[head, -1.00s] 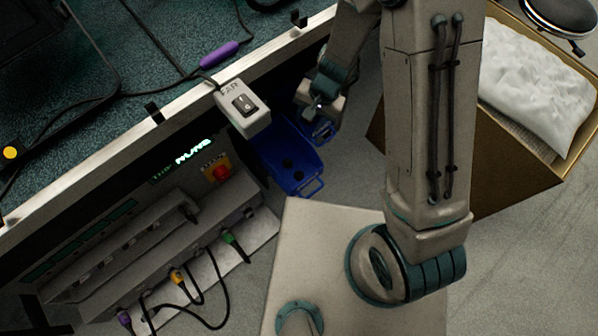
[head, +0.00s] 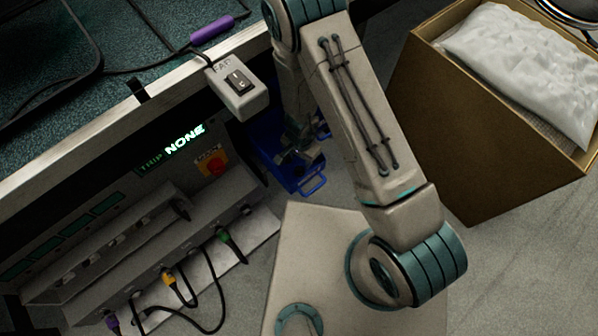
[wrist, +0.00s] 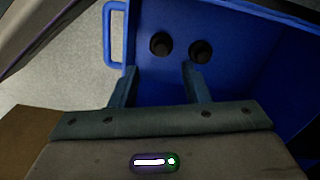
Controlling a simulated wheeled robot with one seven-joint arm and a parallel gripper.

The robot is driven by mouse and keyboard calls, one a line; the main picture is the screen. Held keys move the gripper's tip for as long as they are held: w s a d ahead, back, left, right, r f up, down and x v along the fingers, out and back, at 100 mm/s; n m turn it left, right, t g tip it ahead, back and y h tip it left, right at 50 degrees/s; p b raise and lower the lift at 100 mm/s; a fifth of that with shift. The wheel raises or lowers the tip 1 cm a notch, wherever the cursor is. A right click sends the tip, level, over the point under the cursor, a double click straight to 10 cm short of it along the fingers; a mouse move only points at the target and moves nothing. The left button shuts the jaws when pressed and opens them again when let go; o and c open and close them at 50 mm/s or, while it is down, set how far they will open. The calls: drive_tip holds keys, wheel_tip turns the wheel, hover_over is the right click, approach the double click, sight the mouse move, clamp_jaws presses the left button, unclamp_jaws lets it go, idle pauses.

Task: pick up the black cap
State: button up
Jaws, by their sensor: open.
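Two small round black caps lie on the floor of a blue bin (wrist: 232,35). In the wrist view the left cap (wrist: 161,43) and the right cap (wrist: 201,51) lie side by side, a little apart, beyond my fingertips. My gripper (wrist: 158,72) is open, with nothing between its fingers, and the right cap is just past the right fingertip. In the head view my gripper (head: 297,157) is over the blue bin (head: 309,187), and my arm hides most of the bin. The caps cannot be made out there.
A bench with a grey switch box (head: 238,88) stands beside the bin. A panel with a red button (head: 215,165) and plugged cables is below it. A cardboard box (head: 440,110) holding a white bag (head: 520,60) stands at the right. Grey floor lies between.

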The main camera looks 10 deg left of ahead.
sight(300, 168)
drive_tip(key=shift+a+f+b, duration=0.15)
drive_tip(key=shift+f+b, duration=2.5)
drive_tip(key=shift+f, duration=1.1)
drive_tip(key=c, duration=0.8)
